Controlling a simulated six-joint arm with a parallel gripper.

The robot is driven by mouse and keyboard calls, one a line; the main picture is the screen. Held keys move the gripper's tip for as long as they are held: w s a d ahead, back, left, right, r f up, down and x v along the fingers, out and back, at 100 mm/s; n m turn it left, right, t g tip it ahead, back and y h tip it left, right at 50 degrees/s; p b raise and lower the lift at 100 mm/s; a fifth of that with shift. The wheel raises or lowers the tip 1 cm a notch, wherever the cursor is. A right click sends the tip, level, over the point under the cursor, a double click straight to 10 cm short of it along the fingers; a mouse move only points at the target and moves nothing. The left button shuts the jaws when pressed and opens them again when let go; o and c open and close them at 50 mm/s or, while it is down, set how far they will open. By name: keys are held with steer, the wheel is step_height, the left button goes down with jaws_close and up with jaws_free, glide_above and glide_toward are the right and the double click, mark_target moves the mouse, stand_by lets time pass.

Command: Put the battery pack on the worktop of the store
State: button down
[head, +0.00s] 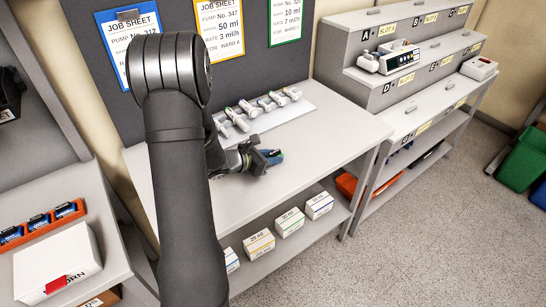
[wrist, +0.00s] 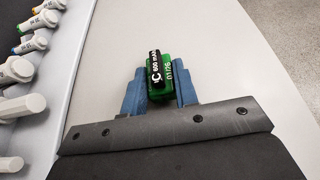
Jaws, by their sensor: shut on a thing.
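My gripper (head: 270,157) is low over the pale worktop (head: 335,135) in the head view. In the wrist view its two blue fingers (wrist: 158,90) are shut on a green battery pack (wrist: 155,78), one finger on each side. The pack has a black label with white print that reads about "C 600 mAh" and "01126". I cannot tell whether the pack touches the worktop. In the head view my gripper mostly hides the pack.
A white rack of several syringes (head: 258,110) stands behind my gripper. Job sheets (head: 220,30) hang on the back panel. Small boxes (head: 290,222) stand on the shelf below. A stepped slot stand (head: 400,90) is at right, an orange battery tray (head: 45,222) at left. The worktop's right part is clear.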

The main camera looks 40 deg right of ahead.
steer(key=shift+r, duration=0.55)
steer(key=r, duration=0.2)
steer(key=s+r, duration=0.1)
steer(key=shift+s+d+r, duration=0.15)
steer(key=shift+d+r, duration=0.05)
steer(key=shift+r, duration=0.2)
steer(key=s+d+r, duration=0.2)
steer(key=s+r, duration=0.4)
steer(key=s, duration=0.4)
steer(key=shift+d, duration=0.25)
steer(key=w+a+f+n+t+y, duration=0.25)
steer(key=w+a+n+t, duration=0.6)
steer(key=w+a, duration=1.15)
steer(key=w+a+f+n+t+y, duration=0.1)
steer(key=w+a+n+t+y, duration=0.1)
steer(key=a, duration=1)
steer(key=w+a+f+n+t+y, duration=0.1)
steer(key=w+a+n+y, duration=0.3)
steer(key=a, duration=0.7)
steer(key=shift+w+a+t+y, duration=0.4)
steer(key=shift+w+t, duration=0.25)
steer(key=shift+w, duration=0.45)
steer(key=shift+d, duration=0.2)
